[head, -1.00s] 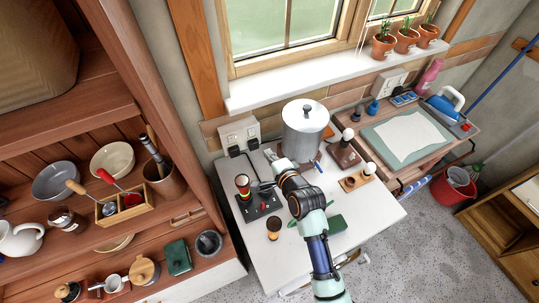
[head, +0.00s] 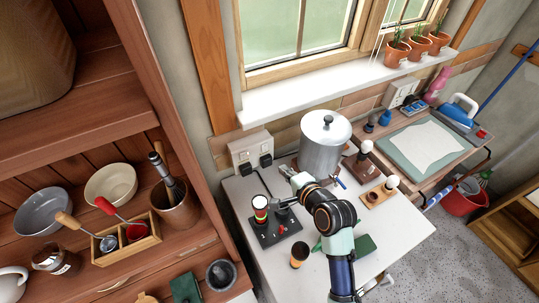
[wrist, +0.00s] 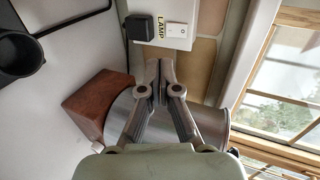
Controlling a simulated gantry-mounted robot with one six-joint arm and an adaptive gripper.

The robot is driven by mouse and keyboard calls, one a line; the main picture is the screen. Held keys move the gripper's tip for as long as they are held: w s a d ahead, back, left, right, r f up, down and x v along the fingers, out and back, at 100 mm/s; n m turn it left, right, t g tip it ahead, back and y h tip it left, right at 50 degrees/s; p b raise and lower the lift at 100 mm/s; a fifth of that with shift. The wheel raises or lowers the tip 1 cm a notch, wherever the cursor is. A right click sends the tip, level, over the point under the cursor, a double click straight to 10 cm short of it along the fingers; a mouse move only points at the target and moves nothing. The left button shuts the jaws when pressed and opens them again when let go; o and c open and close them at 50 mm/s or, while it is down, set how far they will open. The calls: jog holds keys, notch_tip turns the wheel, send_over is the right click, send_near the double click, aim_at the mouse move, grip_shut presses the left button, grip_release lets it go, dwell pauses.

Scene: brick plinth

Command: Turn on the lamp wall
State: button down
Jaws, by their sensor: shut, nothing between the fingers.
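A white wall box (wrist: 186,10) shows at the top of the wrist view. On it are a black plug (wrist: 140,29), a yellow label reading LAMP (wrist: 161,27) and a small white switch (wrist: 176,30). My gripper (wrist: 159,66) is shut and empty, with its fingertips just below the label and switch in that picture; I cannot tell the gap in depth. In the head view the wall box (head: 240,146) is on the wall behind the white table, and my gripper (head: 284,171) points toward it. Whether the switch is on cannot be told.
A metal pot (head: 322,140) stands close right of my gripper and lies below the fingers in the wrist view (wrist: 208,124). A black base with a red-and-green light tower (head: 261,208) stands at left. A wooden cupboard (head: 190,130) borders the table's left.

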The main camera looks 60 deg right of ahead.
aim_at(266, 151)
jog(key=r+x, duration=0.1)
jog(key=x, duration=0.9)
jog(key=shift+w+d, duration=0.3)
jog(key=shift+w, duration=0.1)
jog(key=shift+f, duration=0.1)
jog(key=shift+w+d+t+b, duration=0.2)
jog(key=shift+t+b, duration=0.1)
jog(key=shift+b, duration=0.35)
